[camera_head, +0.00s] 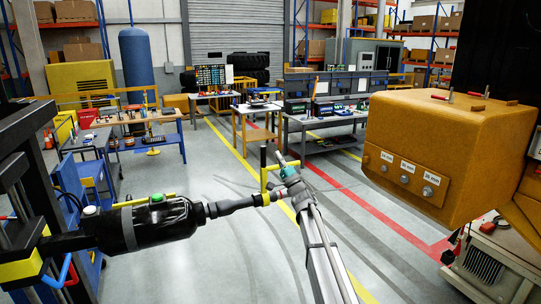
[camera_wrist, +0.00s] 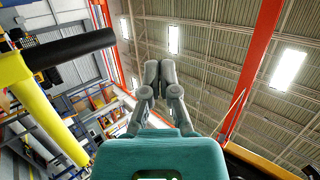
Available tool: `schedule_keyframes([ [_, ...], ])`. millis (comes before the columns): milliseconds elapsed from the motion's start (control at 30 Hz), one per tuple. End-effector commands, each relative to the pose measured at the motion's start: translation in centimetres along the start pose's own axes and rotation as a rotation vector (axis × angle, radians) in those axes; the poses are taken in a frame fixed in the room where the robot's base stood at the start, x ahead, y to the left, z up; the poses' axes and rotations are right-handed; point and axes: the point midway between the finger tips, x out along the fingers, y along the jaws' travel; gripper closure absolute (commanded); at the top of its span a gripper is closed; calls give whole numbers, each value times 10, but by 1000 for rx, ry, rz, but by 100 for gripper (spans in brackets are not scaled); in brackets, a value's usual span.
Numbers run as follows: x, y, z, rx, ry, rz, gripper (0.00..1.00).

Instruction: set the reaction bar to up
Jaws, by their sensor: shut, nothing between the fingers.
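A black tool (camera_head: 150,223) lies level at the left, its long grey nose pointing right. At the nose end is a yellow reaction bar (camera_head: 264,180) with a dark upright peg on it. In the wrist view the yellow bar (camera_wrist: 45,115) runs along the left edge, and a black cylinder (camera_wrist: 70,48) sticks out from it toward the fingers. My gripper (camera_head: 280,158) is just right of the bar and its peg. In the wrist view my gripper (camera_wrist: 160,72) has its fingers together, pointing up, with nothing between them. A clear gap separates them from the black cylinder.
An orange housing (camera_head: 450,145) with labelled bolts stands at the right. A grey machine (camera_head: 490,262) sits below it. Workbenches (camera_head: 325,121) with tools stand behind. The floor between the benches and my arm is open.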

Motion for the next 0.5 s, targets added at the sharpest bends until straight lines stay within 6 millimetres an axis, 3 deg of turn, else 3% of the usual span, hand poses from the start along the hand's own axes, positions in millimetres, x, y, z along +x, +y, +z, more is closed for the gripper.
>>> schedule_keyframes([
  [200, -30, -28, -1, -2, 1, 0, 100],
  [500, -52, -48, -4, -1, 1, 0, 100],
])
